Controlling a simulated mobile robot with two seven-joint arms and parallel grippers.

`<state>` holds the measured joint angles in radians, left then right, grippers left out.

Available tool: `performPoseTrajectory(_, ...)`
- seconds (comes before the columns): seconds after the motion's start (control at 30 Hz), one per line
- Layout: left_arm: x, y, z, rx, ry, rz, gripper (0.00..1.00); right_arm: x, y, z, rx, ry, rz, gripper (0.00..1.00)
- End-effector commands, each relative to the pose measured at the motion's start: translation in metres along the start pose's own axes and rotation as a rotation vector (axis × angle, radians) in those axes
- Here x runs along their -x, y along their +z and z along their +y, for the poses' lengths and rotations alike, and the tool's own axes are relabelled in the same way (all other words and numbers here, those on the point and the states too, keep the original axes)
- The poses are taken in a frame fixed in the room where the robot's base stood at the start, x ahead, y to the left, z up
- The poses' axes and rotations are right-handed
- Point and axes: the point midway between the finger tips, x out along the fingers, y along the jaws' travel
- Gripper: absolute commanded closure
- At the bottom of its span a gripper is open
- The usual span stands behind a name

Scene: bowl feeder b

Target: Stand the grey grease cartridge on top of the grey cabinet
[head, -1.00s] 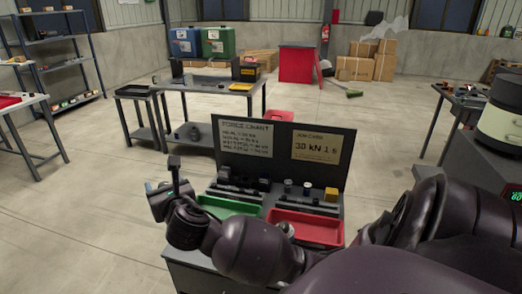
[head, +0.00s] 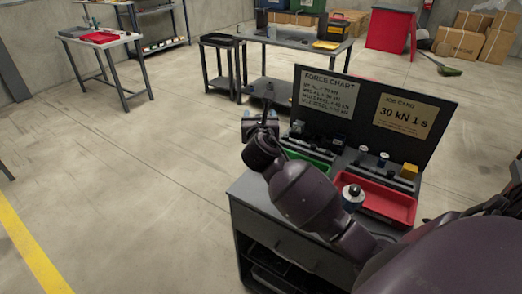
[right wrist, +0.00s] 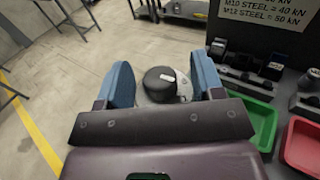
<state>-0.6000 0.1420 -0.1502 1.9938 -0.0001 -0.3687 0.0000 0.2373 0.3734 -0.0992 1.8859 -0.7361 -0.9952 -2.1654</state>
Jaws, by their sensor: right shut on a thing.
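My right gripper (head: 262,122) is held out at the left end of the bench with the trays. In the right wrist view its blue fingers (right wrist: 163,85) are shut on a grey thing with a round black end (right wrist: 158,80), which looks like the grease cartridge. Its lower part is hidden by the gripper. In the head view the held thing is small and dark and hard to make out. A grey cabinet (head: 285,238) with a drawer stands under the trays; I cannot tell whether it is the one named. My left gripper is not in view.
A green tray (head: 308,155) and a red tray (head: 388,200) lie on the cabinet before a dark chart board (head: 367,112). A small capped blue-and-white thing (head: 352,194) shows by the red tray.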

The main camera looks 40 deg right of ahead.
Motion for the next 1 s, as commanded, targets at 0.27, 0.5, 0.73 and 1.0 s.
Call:
performPoseTrajectory(0.27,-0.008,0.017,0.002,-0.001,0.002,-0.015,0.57,-0.002,-0.048,0.000,0.000,0.000,0.001,0.84)
performPoseTrajectory(0.5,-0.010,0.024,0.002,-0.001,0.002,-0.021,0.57,-0.003,-0.066,0.001,0.001,0.001,0.001,0.84)
performPoseTrajectory(0.73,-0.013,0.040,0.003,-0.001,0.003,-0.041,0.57,-0.005,-0.102,0.001,0.001,0.000,0.002,0.84)
performPoseTrajectory(1.0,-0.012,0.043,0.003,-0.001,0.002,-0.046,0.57,-0.006,-0.108,0.001,-0.001,0.001,-0.002,0.84)
